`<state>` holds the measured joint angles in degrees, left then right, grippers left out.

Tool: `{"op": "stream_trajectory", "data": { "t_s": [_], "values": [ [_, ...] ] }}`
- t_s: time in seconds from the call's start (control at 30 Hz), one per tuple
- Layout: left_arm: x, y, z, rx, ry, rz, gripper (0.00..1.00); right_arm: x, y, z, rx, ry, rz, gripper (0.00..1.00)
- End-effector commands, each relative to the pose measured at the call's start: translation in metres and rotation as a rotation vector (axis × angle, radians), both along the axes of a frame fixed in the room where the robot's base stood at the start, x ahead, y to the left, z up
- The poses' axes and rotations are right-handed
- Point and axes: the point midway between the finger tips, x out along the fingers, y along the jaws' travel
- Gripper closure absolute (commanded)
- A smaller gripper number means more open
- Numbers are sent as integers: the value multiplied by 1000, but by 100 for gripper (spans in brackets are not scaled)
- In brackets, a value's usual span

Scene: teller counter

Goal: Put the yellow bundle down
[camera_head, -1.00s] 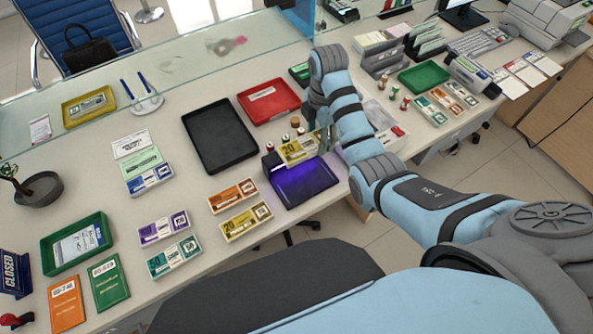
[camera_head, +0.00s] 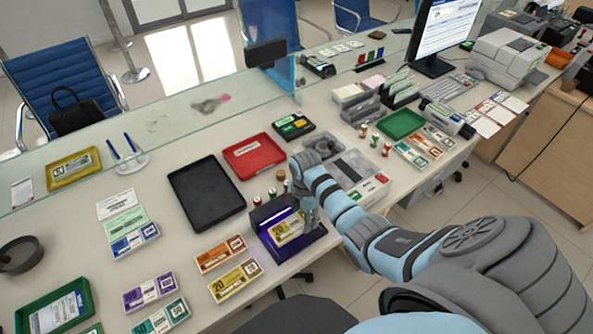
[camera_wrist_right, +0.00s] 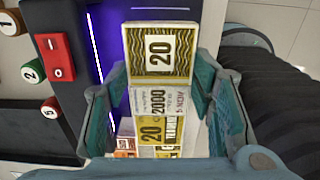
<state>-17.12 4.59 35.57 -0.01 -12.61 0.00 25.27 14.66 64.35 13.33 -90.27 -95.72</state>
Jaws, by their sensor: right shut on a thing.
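A yellow bundle marked 20 (camera_head: 287,229) is in my right gripper (camera_head: 306,213), over the dark pad of a note checker (camera_head: 271,248) with a violet light. I cannot tell whether the bundle touches the pad. In the right wrist view the yellow bundle (camera_wrist_right: 160,55) with a white band lies between the two fingers of my right gripper (camera_wrist_right: 158,103), and the violet light strip runs to its left. A second yellow bundle (camera_head: 236,281) lies on the counter, left of and nearer than the checker. My left gripper is out of view.
An orange bundle (camera_head: 220,254) lies left of the checker. A black tray (camera_head: 206,193) and a red tray (camera_head: 253,156) are behind it. Several small stamps (camera_head: 272,193) stand just behind the checker. Bare counter (camera_head: 170,215) shows left of the orange bundle.

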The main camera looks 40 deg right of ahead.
Motion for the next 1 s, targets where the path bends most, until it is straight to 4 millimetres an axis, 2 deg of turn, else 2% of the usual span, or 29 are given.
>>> {"op": "stream_trajectory", "data": {
  "t_s": [0.13, 0.2, 0.3, 0.37, 0.4, 0.67, 0.7, 0.8, 0.83, 1.0],
  "values": [
    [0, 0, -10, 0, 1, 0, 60, -5, -6, -23, -1, 1, -13, 80],
    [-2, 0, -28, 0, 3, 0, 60, -4, -5, -41, 0, -1, -13, 80],
    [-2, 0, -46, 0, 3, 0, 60, -3, -5, -57, -1, -2, -11, 80],
    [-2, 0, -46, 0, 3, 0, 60, -3, -4, -57, -1, -2, -10, 80],
    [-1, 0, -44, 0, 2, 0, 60, -3, -4, -54, -1, -2, -9, 85],
    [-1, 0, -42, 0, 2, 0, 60, -2, -3, -54, -1, -1, -8, 85],
    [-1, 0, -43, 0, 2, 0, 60, -2, -3, -55, -1, 0, -8, 49],
    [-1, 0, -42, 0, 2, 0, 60, -2, -3, -54, -1, -1, -8, 33],
    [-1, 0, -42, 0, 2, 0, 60, -2, -3, -54, -1, -1, -8, 30],
    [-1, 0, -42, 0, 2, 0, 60, -2, -4, -54, -1, -1, -8, 30]
  ]
}}
